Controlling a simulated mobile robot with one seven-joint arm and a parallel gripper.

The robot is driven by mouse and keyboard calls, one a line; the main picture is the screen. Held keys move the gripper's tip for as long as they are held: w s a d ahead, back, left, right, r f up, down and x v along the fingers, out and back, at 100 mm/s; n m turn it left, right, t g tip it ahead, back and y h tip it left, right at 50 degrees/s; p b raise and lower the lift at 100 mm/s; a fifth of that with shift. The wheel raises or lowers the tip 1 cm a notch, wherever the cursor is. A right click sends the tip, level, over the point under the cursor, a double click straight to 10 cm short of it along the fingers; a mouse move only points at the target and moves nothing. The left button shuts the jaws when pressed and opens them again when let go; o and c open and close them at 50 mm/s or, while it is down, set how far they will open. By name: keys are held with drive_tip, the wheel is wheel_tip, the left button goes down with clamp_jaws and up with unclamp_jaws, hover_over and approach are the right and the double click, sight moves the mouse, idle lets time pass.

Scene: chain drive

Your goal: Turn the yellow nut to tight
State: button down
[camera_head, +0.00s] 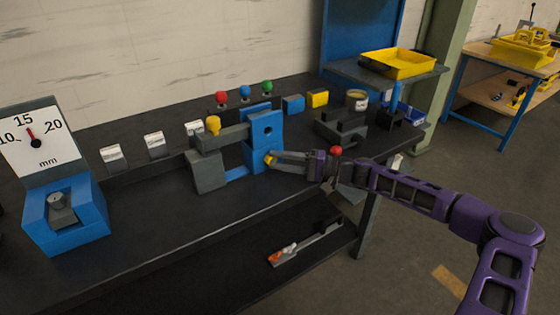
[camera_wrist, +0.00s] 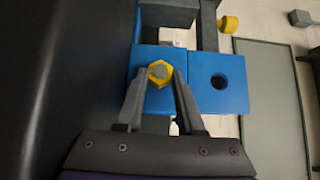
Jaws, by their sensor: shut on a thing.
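The yellow nut (camera_wrist: 160,73) sits on the face of a blue block (camera_wrist: 149,96), around a grey bolt end. In the head view the nut (camera_head: 268,159) shows as a small yellow spot at the block's lower front. My gripper (camera_wrist: 161,80) is shut on the nut, with one grey finger on each side of it. In the head view my gripper (camera_head: 273,160) reaches in from the right, level with the nut. The fingers hide part of the nut there. I cannot tell how tight the nut is.
A blue block with a hole (camera_wrist: 219,82) is beside the nut. A yellow knob (camera_head: 213,124) tops the grey arm of the fixture. A gauge (camera_head: 38,138) marked in mm stands at the left. A dark vise-like block (camera_head: 342,127) stands close behind my wrist.

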drive_tip(key=c, duration=0.7)
unclamp_jaws()
drive_tip(key=shift+s+a+f, duration=0.1)
drive_tip(key=shift+s+f, duration=0.05)
drive_tip(key=shift+s, duration=0.1)
drive_tip(key=shift+o, duration=0.9)
drive_tip(key=shift+w, duration=0.1)
drive_tip(key=s+d, duration=0.3)
drive_tip(key=d, duration=1.4)
drive_tip(key=shift+s+p, duration=0.15)
drive_tip(key=shift+p, duration=0.15)
drive_tip(key=shift+d, duration=0.1)
